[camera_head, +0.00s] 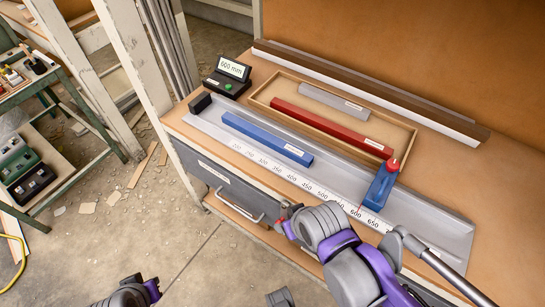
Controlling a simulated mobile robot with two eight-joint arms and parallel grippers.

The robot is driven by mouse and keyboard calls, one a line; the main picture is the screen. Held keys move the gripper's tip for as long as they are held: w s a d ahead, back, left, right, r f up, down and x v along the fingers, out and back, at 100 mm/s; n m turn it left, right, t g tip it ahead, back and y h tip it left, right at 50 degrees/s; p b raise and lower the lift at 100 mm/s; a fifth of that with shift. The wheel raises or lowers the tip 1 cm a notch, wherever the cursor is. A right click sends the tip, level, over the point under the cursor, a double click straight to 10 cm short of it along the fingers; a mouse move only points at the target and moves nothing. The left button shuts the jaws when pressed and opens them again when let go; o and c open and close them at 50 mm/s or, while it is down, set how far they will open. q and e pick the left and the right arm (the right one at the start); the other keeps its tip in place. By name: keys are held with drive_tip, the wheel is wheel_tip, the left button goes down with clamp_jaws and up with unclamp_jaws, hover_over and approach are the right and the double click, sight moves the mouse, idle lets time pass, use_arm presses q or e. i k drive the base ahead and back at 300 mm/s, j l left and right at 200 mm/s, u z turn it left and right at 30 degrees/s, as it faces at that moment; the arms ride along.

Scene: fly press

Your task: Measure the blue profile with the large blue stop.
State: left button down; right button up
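The blue profile (266,138) lies lengthwise on the grey measuring rail (430,222). Its left end is apart from the black end block (200,103), and its right end is well short of the large blue stop (381,187). The stop has a red knob and stands near the 600 mark. The display (232,69) reads 600 mm. My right gripper (284,213) is at the bench's front edge, in front of the scale, apart from profile and stop; its fingers are too small to read. My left gripper (155,288) is low at the bottom edge, away from the bench, its fingers unclear.
A wooden tray (262,97) behind the rail holds a red profile (330,127) and a grey profile (333,101). A long brown and white bar (370,90) lies at the back. A drawer (228,186) is under the bench. A green shelf cart (65,80) stands at left.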

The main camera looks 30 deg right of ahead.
sight(375, 199)
drive_tip(key=k+z, duration=0.15)
drive_tip(key=z, duration=1.85)
